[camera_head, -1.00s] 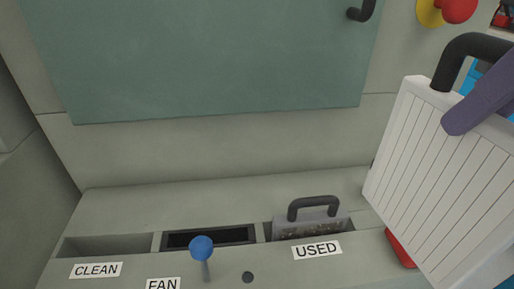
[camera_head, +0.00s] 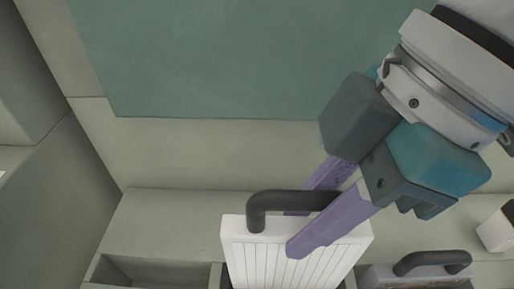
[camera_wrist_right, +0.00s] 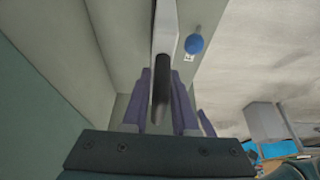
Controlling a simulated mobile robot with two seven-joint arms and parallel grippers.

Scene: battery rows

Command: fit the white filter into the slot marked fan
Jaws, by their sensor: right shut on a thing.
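The white filter (camera_head: 290,262) is a ribbed panel with a dark handle (camera_head: 256,212) on top. My right gripper (camera_head: 298,232) is shut on the handle, which shows between its fingers in the right wrist view (camera_wrist_right: 160,100). The filter stands nearly upright at the middle slot, the one marked FAN in the earlier frame. Its lower part is outside the head view, so I cannot tell how deep it sits. The filter and arm hide most of that slot. A purple sliver (camera_wrist_right: 205,123) in the right wrist view may be my left gripper; its jaws do not show.
The left slot (camera_head: 105,270) is empty. A grey used filter (camera_head: 420,280) with a dark handle sits in the right slot. A blue knob (camera_wrist_right: 195,44) stands in front of the slots. The green panel (camera_head: 220,60) and wall rise behind.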

